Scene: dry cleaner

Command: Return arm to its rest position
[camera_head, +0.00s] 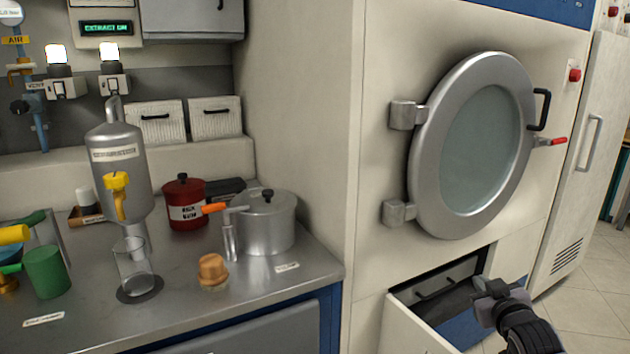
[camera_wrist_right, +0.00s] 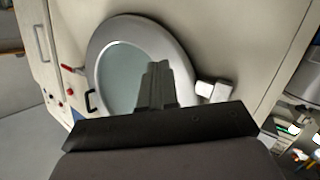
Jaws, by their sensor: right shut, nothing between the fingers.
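My right gripper (camera_head: 490,286) is at the lower right of the head view, in front of the machine and beside the open drawer (camera_head: 400,330). It is shut with nothing in it. In the right wrist view the closed fingers (camera_wrist_right: 157,85) point toward the round door. The round door (camera_head: 473,145) is shut, with a grey rim, a dark handle and a red-tipped lever (camera_head: 552,141) at its right. It also shows in the right wrist view (camera_wrist_right: 118,72). My left gripper is not in view.
A steel counter (camera_head: 190,318) at left holds a lidded pot (camera_head: 267,222), a red can (camera_head: 184,202), a glass beaker (camera_head: 134,264), a green cup (camera_head: 46,272) and a cork-coloured stopper (camera_head: 213,270). The drawer juts out below the door. Tiled floor (camera_head: 585,312) is free at right.

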